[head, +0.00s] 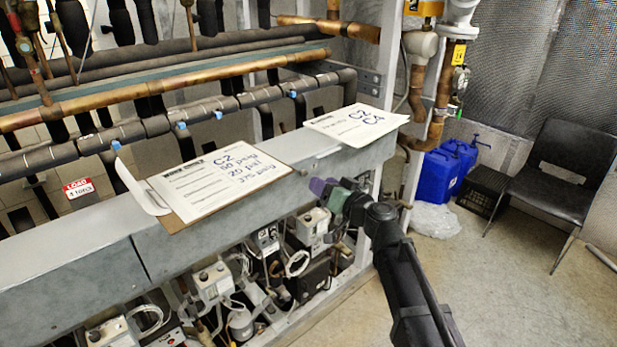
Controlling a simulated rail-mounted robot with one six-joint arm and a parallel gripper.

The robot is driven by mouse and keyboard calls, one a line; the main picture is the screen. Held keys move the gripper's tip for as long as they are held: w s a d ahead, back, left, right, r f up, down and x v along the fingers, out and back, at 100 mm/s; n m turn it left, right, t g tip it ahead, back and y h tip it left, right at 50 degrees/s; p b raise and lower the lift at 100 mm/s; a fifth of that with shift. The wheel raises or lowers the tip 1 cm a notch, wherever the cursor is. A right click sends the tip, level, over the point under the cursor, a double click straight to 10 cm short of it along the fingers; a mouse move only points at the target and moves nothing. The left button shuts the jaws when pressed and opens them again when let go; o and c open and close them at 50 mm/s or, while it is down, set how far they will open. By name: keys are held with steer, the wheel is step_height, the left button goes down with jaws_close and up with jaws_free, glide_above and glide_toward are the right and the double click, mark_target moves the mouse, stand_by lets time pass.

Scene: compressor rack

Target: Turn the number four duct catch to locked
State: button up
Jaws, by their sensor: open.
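The long grey metal duct (85,262) runs from the lower left to the middle of the head view. I cannot make out a catch numbered four on it. A small dark fitting (301,172) shows on the duct's front near its right part; I cannot tell what it is. My gripper (327,191), with purple and green finger parts, is in front of the duct's right part, below the right paper. It is open, and I see nothing between its fingers. Whether it touches the duct is unclear, and it hides part of the duct's front.
A clipboard (178,218) with a handwritten sheet and another paper (356,125) lie on the duct. Controls and wiring (212,283) crowd below it; pipes (170,90) run behind. Blue jugs (440,172) and a black chair (560,170) stand right. Floor (530,290) at lower right is clear.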

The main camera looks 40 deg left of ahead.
mark_target(306, 174)
steer(key=x, duration=0.5)
steer(key=shift+a, duration=0.3)
steer(key=shift+c, duration=0.4)
jaws_close()
